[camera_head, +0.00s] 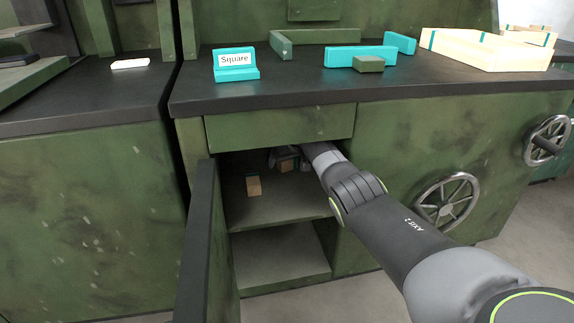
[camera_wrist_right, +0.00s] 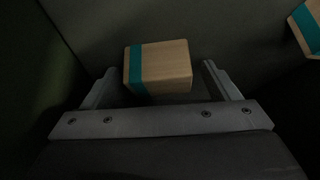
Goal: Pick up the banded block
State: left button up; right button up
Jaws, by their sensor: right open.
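A wooden banded block (camera_wrist_right: 165,68) with a teal stripe near its left end lies in the right wrist view, between and slightly beyond the tips of my open right gripper (camera_wrist_right: 157,72). There is a gap on each side, so the fingers do not appear to touch it. In the head view my right gripper (camera_head: 287,157) reaches into the open cabinet, with this block (camera_head: 288,166) partly hidden at its jaws. A second wooden block (camera_head: 253,186) stands to the left on the same shelf. A teal-banded block (camera_wrist_right: 309,28) is cut off at the wrist view's right edge. My left gripper is out of view.
The cabinet door (camera_head: 200,250) stands open at the left. A drawer front (camera_head: 280,128) lies above the opening. The lower shelf (camera_head: 280,262) looks empty. On the countertop are a "Square" sign (camera_head: 235,66), teal and green pieces, and a pale crate (camera_head: 480,50).

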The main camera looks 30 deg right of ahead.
jog(key=shift+c, duration=0.4)
jog(key=c, duration=1)
